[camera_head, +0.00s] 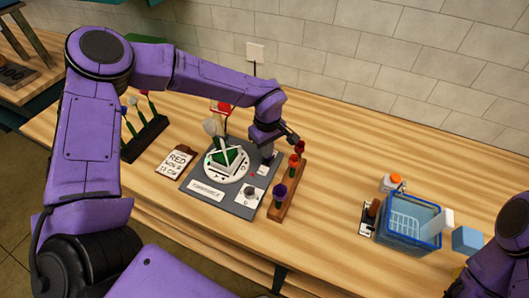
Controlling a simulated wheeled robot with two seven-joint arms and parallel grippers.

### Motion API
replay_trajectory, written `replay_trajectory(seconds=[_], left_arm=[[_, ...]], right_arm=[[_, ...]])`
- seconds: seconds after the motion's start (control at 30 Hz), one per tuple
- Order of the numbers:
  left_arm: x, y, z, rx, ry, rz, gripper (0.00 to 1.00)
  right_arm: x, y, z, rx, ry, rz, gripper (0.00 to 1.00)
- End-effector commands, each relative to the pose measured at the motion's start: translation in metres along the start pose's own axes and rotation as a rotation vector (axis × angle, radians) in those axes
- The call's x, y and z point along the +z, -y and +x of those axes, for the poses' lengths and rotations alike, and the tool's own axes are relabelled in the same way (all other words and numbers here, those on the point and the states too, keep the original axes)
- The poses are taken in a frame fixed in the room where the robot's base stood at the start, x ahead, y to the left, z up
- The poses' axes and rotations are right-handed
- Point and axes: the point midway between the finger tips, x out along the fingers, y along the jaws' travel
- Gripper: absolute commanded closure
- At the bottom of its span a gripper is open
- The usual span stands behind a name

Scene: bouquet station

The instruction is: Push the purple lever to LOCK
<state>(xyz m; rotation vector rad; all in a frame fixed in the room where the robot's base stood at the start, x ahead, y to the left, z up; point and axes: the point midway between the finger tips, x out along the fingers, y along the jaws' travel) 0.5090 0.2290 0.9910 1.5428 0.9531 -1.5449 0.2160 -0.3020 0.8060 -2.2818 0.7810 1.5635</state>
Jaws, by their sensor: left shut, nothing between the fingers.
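A grey station board (213,201) lies on the wooden table. It carries a round white turntable (213,173) with a green and white block on it. A white plate with a dark round knob (250,193) sits at its front right corner. My left gripper (267,154) points down at the board's back right corner, right of the turntable. It is shut with nothing held. I cannot make out the purple lever; the left gripper may cover it. Whether the gripper touches anything there is unclear. My right arm shows at the right edge, its gripper out of view.
A wooden rack (289,197) with purple, orange and red flowers stands close right of the board. A card reading RED (177,161) and a dark flower rack (144,137) are to the left. A blue basket (408,238) stands at the right. The table between rack and basket is clear.

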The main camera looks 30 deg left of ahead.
Motion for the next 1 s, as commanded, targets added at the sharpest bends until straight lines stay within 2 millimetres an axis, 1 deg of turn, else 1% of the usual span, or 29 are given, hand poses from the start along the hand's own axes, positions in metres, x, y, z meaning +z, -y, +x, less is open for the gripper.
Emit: replay_trajectory(seconds=[0.03, 0.33, 0.4, 0.6, 0.67, 1.0], left_arm=[[-0.004, -0.006, -0.010, 0.022, -0.010, 0.002, 1.00], [-0.003, -0.004, -0.038, 0.014, -0.006, -0.001, 1.00], [-0.003, -0.004, -0.040, 0.013, -0.006, -0.001, 1.00], [-0.002, -0.003, -0.058, 0.010, -0.005, 0.000, 1.00], [-0.001, -0.002, -0.061, 0.009, -0.004, -0.001, 1.00], [0.000, -0.002, -0.061, 0.006, -0.003, 0.001, 1.00]], right_arm=[[-0.002, 0.000, -0.004, 0.000, 0.000, 0.000, 1.00], [-0.012, -0.003, -0.030, 0.000, 0.000, 0.000, 1.00], [-0.011, -0.002, -0.025, 0.000, 0.000, 0.000, 1.00], [-0.010, -0.002, -0.025, 0.000, 0.000, 0.000, 1.00], [-0.010, -0.002, -0.025, 0.000, 0.000, 0.000, 1.00], [-0.010, -0.002, -0.025, 0.000, 0.000, 0.000, 1.00]])
